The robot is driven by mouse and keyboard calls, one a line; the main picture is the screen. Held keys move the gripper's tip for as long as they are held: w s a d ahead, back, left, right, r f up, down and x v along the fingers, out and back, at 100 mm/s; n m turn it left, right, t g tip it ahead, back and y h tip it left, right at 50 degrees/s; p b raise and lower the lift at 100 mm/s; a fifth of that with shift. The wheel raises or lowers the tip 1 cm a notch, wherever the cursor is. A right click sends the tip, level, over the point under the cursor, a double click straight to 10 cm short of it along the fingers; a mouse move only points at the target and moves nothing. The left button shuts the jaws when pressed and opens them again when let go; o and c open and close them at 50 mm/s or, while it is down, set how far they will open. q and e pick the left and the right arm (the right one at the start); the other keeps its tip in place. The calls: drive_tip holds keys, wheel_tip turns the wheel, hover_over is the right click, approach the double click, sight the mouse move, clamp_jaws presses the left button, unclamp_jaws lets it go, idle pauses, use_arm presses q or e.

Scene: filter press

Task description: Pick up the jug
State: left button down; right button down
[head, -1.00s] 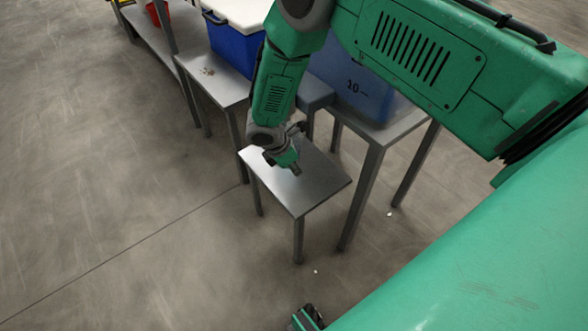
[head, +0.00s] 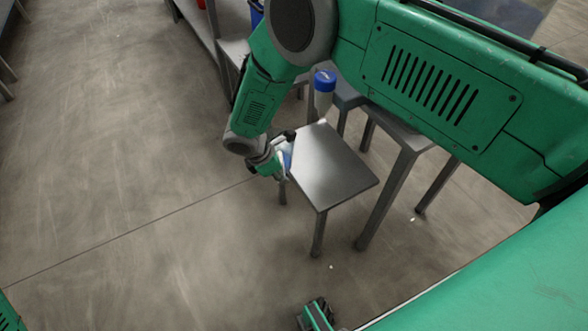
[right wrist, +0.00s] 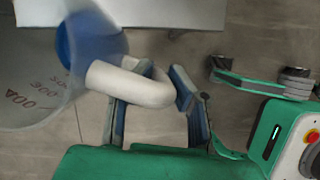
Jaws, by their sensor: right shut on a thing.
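The jug (right wrist: 30,85) fills the left of the right wrist view. It is translucent, with dark volume marks, a blue part and a white curved handle (right wrist: 130,86). My right gripper (right wrist: 155,110) is shut on this handle, with a finger on each side of it. In the head view the right gripper (head: 277,164) is at the left edge of a small steel table (head: 335,170). Only a small blue patch, probably the jug (head: 287,157), shows beside it; the rest is hidden. I cannot tell whether the jug touches the table.
A bottle with a blue cap (head: 325,78) stands behind the small table. A steel bench (head: 400,130) is to its right, partly behind my arm. Shelving (head: 205,25) stands at the back. The floor to the left is open.

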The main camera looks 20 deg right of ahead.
drive_tip(key=shift+w+a, duration=0.15)
drive_tip(key=shift+a, duration=2.45)
